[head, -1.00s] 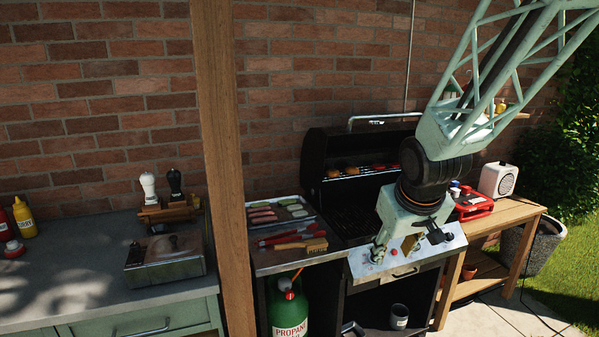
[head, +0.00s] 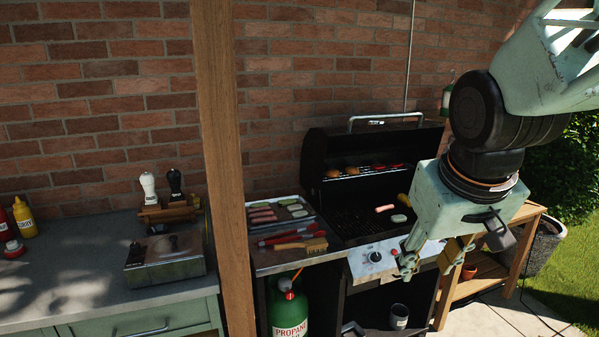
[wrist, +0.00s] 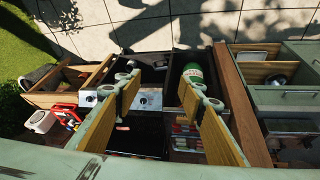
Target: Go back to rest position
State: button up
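My gripper (head: 428,268) hangs in front of the grill's right side in the head view, nearer the camera than the grill. In the wrist view my gripper (wrist: 160,88) has its two tan-padded fingers wide apart with nothing between them. The black grill (head: 335,150) stands with its lid up. A sausage (head: 385,208) and a pale round slice (head: 399,218) lie on its lower grate. Buns (head: 352,170) and darker red pieces sit on the upper rack. My arm hides part of the grill's right side and the wooden side table.
A tray of food (head: 283,214), red tongs (head: 290,233) and a wooden brush (head: 314,244) lie left of the grill. A green propane tank (head: 289,310) stands below. A wooden post (head: 220,170) rises at left. A white box-shaped device (wrist: 40,121) stands on the side table.

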jog(key=s+a+r, duration=0.1)
jog(key=s, duration=1)
jog(key=s+a+r+m+g, duration=0.1)
jog(key=s+r, duration=0.1)
jog(key=s, duration=0.8)
jog(key=shift+s+a+r+y, duration=0.25)
jog(key=shift+s+y, duration=0.15)
